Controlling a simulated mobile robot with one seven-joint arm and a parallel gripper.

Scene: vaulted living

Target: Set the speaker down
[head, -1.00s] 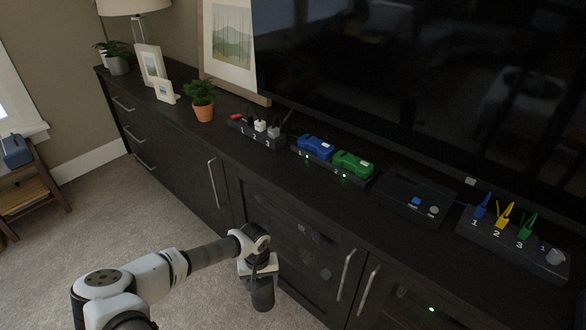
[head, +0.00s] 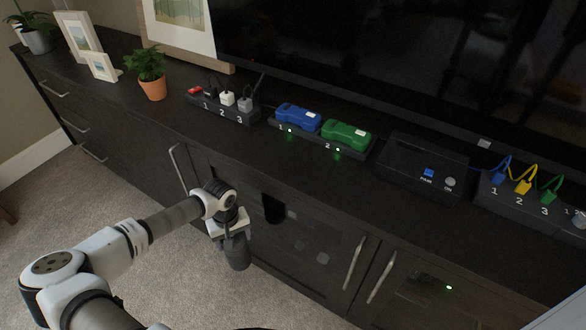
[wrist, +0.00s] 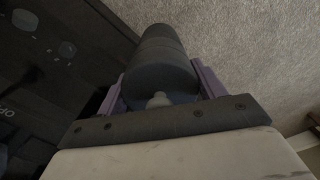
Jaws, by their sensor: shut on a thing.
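The speaker is a dark grey cylinder (head: 238,256). My gripper (head: 235,240) is shut on it and holds it in front of the cabinet doors, below the level of the cabinet top and above the carpet. In the wrist view the speaker (wrist: 160,65) lies between the two purple fingers of my gripper (wrist: 160,90), and its far end points away from the camera. Its underside is not clear to see.
The dark cabinet top (head: 230,148) carries a potted plant (head: 152,75), a power strip (head: 225,106), blue (head: 298,117) and green (head: 346,135) devices on a dock, a black box (head: 422,165) and a cable block (head: 530,200). Door handles (head: 354,262) stick out. Carpet (head: 110,195) is clear.

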